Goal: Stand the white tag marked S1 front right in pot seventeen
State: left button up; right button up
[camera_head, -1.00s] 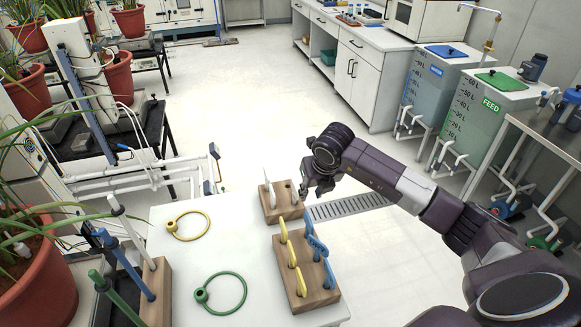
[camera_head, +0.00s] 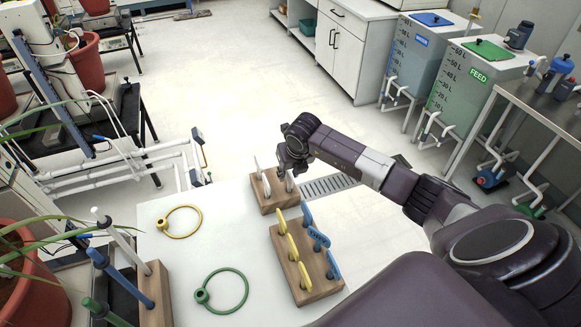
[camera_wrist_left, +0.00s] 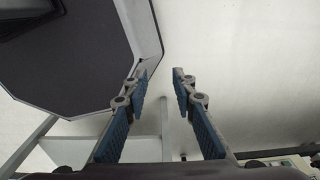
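A small wooden block (camera_head: 276,205) at the far right of the white table holds a thin upright white tag (camera_head: 260,172). No marking is readable on it. My right gripper (camera_head: 288,176) is low over the right end of this block, beside the tag. A pale piece shows under its fingers; I cannot tell whether the fingers hold it. My left gripper (camera_wrist_left: 161,72) is open and empty in the left wrist view and is not in the head view. Terracotta pots with green plants stand at the left, one big pot (camera_head: 38,290) nearest; no pot number is readable.
A longer block (camera_head: 293,272) holds yellow and blue tags. A yellow ring (camera_head: 201,222) and a green ring (camera_head: 245,296) lie on the white table (camera_head: 185,262). A wooden rack (camera_head: 157,300) with rods stands at its left edge. White pipes (camera_head: 120,165) lie beyond.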

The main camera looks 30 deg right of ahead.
jog(key=shift+w+f, duration=0.1)
jog(key=shift+f, duration=0.25)
grip_shut()
pick_arm(q)
jog(key=shift+w+d+r, duration=0.1)
jog(key=shift+w, duration=0.65)
